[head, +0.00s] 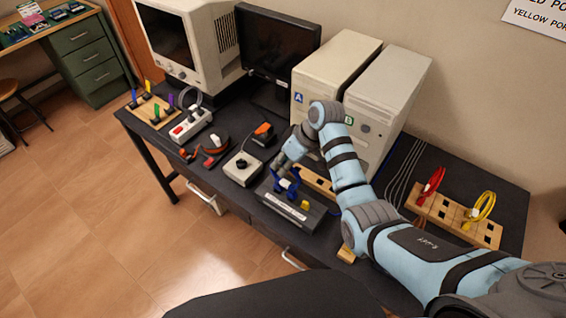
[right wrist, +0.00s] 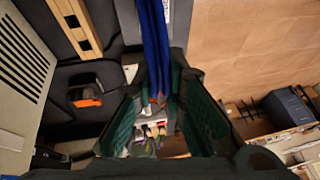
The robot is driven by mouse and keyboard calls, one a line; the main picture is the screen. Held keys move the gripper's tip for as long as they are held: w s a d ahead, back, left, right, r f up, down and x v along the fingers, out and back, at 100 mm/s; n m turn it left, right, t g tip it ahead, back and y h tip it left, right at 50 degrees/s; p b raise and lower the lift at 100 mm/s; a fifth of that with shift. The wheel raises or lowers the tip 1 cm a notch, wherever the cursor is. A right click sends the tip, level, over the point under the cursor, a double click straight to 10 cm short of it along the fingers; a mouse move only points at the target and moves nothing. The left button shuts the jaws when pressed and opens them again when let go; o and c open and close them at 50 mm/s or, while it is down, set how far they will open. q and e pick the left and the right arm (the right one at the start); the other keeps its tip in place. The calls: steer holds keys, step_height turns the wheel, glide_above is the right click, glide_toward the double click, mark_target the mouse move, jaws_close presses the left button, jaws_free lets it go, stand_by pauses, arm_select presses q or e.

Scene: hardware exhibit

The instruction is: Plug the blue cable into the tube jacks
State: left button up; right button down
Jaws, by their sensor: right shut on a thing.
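The blue cable (head: 293,188) is over a dark grey box with a white label (head: 290,208) near the table's front edge. My right gripper (head: 282,171) is shut on the cable from above. In the right wrist view, the blue cable (right wrist: 156,45) runs as two strands down between the green-lined fingers (right wrist: 155,110). My left gripper is in neither view.
Two computer towers (head: 384,95) stand behind my right arm. Wooden blocks with square holes (head: 460,215) hold a red cable (head: 431,186) and a yellow cable (head: 482,207) at right. A white switch box (head: 242,168) and a power strip (head: 190,126) are at left.

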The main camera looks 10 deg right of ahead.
steer(key=shift+f, duration=0.65)
stand_by(1.4)
steer(key=c, duration=0.9)
jaws_free()
steer(key=v, duration=0.7)
steer(key=shift+s+r, duration=0.1)
steer(key=shift+r, duration=0.15)
stand_by(0.5)
